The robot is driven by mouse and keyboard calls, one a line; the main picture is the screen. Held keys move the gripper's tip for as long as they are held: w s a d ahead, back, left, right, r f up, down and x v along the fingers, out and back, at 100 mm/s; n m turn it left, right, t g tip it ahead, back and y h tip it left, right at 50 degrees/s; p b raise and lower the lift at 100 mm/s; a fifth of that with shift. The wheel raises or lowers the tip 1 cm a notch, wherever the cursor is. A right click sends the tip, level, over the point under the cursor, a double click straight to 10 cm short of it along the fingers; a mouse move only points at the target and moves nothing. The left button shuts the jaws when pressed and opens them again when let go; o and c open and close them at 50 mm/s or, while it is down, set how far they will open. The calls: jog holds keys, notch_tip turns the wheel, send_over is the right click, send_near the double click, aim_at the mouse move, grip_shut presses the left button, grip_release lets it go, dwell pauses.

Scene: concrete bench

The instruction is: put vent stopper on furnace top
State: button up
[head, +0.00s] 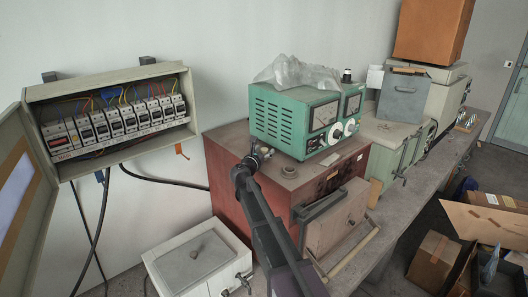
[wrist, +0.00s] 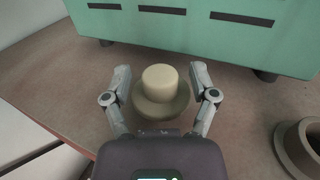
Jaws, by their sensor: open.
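The vent stopper (wrist: 161,88), a cream knob on a wider round flange, stands upright on the furnace top (wrist: 235,130). In the wrist view my gripper (wrist: 160,71) is open, with one finger on each side of the stopper and small gaps visible. In the head view my gripper (head: 262,152) is over the furnace top, in front of the green instrument, and the stopper is hard to make out there. A raised round vent collar (head: 289,172) sits on the reddish-brown furnace (head: 232,175). The collar also shows in the wrist view (wrist: 283,150), right of my gripper.
The green metered instrument (head: 275,120) stands on the furnace just behind the stopper, with a crumpled clear bag (head: 297,73) on it. A breaker box (head: 110,115) hangs at left. The furnace top between stopper and collar is clear.

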jog(key=shift+r, duration=0.2)
jog(key=v, duration=1.2)
jog(key=shift+d+f, duration=0.1)
jog(key=shift+f, duration=0.1)
dwell(1.5)
